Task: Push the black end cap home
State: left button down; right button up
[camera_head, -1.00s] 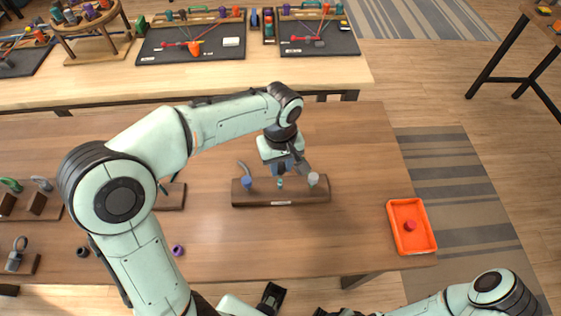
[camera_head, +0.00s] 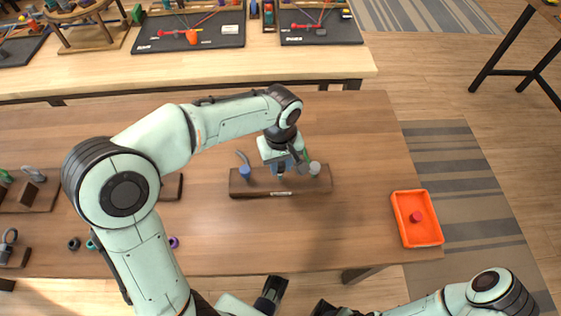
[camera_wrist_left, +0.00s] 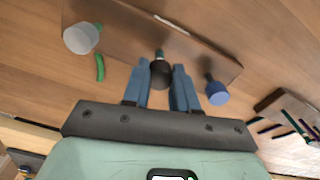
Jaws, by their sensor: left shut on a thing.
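My left gripper (camera_head: 281,173) is over the middle of a wooden block (camera_head: 240,189) on the table. In the left wrist view its blue fingers (camera_wrist_left: 160,85) are shut on the black end cap (camera_wrist_left: 160,74). A short teal piece (camera_wrist_left: 159,54) shows just beyond the cap, in line with it. I cannot tell how far the cap sits on it. In the head view the cap is hidden by the gripper.
A blue-capped post (camera_head: 244,172) and a pale grey-capped post (camera_head: 314,168) flank the gripper closely. A green cord piece (camera_wrist_left: 100,67) lies near the grey one. An orange tray (camera_head: 401,222) holds a red cap (camera_head: 416,216). A loose purple ring (camera_head: 174,242) lies in front.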

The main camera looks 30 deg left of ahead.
pick_arm(q)
jog(key=c, duration=1.6)
grip_release()
grip_shut()
jog(key=shift+f+b, duration=0.6)
jog(key=shift+f, duration=0.35)
jog(key=o, duration=1.1)
grip_release()
jog(key=shift+r, duration=0.1)
